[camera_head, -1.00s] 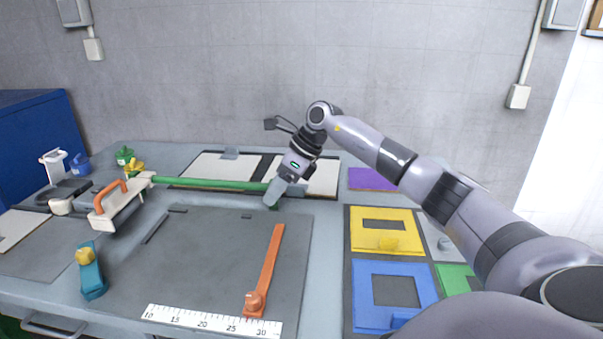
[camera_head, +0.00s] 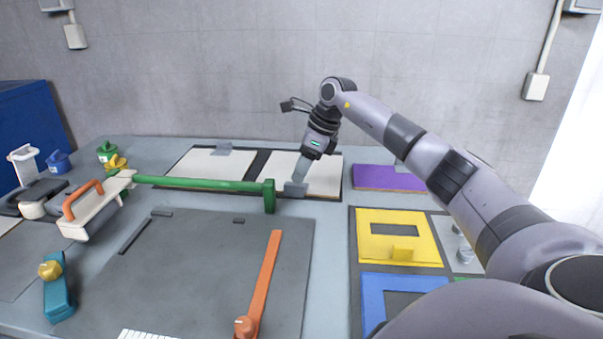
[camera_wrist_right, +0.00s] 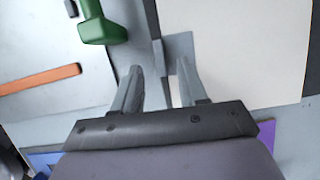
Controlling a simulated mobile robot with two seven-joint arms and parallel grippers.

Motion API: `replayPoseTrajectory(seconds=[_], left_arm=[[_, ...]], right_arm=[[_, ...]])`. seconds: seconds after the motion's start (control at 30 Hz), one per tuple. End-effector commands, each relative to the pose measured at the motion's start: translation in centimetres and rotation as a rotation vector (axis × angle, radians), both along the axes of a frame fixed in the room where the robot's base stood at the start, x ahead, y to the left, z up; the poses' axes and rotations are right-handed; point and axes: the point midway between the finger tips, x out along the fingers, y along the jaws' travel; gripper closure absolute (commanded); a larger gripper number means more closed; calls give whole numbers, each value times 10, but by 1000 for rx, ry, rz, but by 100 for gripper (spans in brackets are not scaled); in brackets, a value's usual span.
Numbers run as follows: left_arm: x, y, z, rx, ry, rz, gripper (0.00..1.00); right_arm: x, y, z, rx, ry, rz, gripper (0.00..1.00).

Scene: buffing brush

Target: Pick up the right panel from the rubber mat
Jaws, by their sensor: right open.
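The right panel (camera_head: 322,178) is a flat white board on the dark rubber mat (camera_head: 257,163) at the back of the bench. It fills the upper right of the right wrist view (camera_wrist_right: 235,45). A grey tab (camera_head: 295,190) is at its front left area. My right gripper (camera_head: 299,178) is over the front left part of the panel, fingers down. In the right wrist view its two fingers (camera_wrist_right: 159,67) are apart, around the near end of the grey tab (camera_wrist_right: 178,48); contact cannot be told. My left gripper is not in view.
A green bar (camera_head: 205,184) with a downturned end (camera_head: 269,197) runs just left of my right gripper. A left white panel (camera_head: 212,164) lies behind it. A purple board (camera_head: 388,177) and yellow frame (camera_head: 398,236) are to the right.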

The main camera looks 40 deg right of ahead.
Motion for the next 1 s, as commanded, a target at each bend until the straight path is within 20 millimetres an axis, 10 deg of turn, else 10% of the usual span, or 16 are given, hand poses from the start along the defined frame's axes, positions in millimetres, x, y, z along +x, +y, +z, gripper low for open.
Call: replayPoseTrajectory(seconds=[0.47, 0.6, 1.0], left_arm=[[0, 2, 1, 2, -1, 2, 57], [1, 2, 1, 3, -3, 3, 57], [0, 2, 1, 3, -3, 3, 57]], right_arm=[[11, 9, -38, 0, 0, -1, 57], [11, 9, -38, 0, 0, -1, 100], [11, 9, -35, 0, -3, -1, 100]])
